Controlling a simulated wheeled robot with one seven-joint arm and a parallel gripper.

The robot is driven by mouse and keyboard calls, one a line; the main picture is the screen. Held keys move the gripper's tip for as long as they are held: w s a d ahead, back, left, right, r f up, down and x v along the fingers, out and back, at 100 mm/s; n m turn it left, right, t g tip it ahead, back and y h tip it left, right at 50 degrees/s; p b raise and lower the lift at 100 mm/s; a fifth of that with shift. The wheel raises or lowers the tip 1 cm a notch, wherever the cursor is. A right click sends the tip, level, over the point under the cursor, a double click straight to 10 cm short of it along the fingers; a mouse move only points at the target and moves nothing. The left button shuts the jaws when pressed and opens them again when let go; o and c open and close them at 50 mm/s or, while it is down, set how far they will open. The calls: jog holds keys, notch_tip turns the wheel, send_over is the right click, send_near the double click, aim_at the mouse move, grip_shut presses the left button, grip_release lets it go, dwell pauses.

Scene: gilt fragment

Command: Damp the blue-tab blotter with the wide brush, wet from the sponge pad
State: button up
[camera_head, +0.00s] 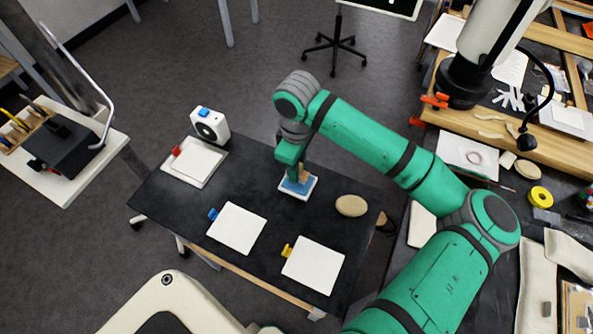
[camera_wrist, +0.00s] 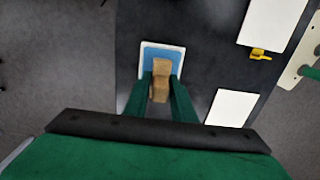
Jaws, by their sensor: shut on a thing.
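My gripper (camera_head: 292,160) is shut on the wide brush (camera_head: 304,174), a tan wooden piece that also shows between the fingers in the wrist view (camera_wrist: 160,82). The brush is over the blue sponge pad (camera_head: 291,187) in its white tray; the pad shows ahead of the fingers in the wrist view (camera_wrist: 151,58). The bristles are hidden, and I cannot tell whether they touch the pad. The blue-tab blotter (camera_head: 237,228) is a white square lying flat on the dark table, left of and nearer than the pad, with its blue tab (camera_head: 213,214) at its left corner.
A yellow-tab blotter (camera_head: 313,266) lies at the near right, and a red-tab blotter (camera_head: 194,163) at the far left. A white device (camera_head: 210,126) stands at the back edge. A tan oval (camera_head: 351,205) lies right of the pad. Bare table (camera_head: 262,192) separates pad and blue-tab blotter.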

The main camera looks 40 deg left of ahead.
jog(key=shift+r, duration=2.6)
